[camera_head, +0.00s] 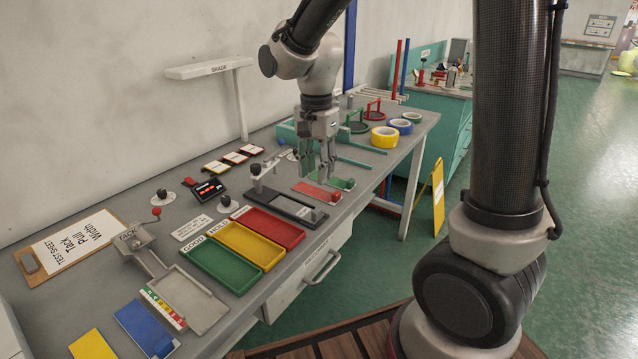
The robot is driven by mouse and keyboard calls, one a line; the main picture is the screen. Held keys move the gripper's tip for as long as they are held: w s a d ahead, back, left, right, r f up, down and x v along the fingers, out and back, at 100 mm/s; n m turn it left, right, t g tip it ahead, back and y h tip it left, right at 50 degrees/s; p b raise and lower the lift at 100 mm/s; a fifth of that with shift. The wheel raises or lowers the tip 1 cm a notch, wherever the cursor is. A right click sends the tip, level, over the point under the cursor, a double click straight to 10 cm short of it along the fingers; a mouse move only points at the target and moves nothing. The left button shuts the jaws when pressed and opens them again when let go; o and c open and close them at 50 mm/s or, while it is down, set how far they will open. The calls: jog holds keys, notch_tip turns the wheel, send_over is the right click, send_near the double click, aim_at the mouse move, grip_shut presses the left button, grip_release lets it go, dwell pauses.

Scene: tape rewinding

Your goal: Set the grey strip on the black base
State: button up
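The black base (281,203) is a long dark slab on the workbench, right of the red tray. A light grey piece (313,214) shows at its near right end and may be the grey strip; I cannot tell whether it is separate from the base. A small grey upright with an arm (259,178) stands at the base's far left end. My gripper (319,173) points down behind and to the right of the base, above the area of the red and green strips. Its fingers look apart, with nothing visible between them.
A red strip (312,191) and a green strip (338,183) lie beside the base. Green (222,264), yellow (245,244) and red (274,228) trays stand to its left. Tape rolls (384,137) sit farther right. A shelf (209,68) overhangs the back.

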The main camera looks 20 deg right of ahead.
jog(key=s+d+r+n+t, duration=0.2)
jog(key=s+d+r+n, duration=0.3)
jog(key=s+d, duration=0.2)
jog(key=s+d+r+n+t, duration=0.2)
jog(key=s+d+r+n, duration=0.3)
jog(key=s+d, duration=0.3)
jog(key=s, duration=0.4)
jog(key=shift+r+n, duration=0.2)
jog(key=shift+n, duration=0.2)
jog(key=shift+c, duration=0.2)
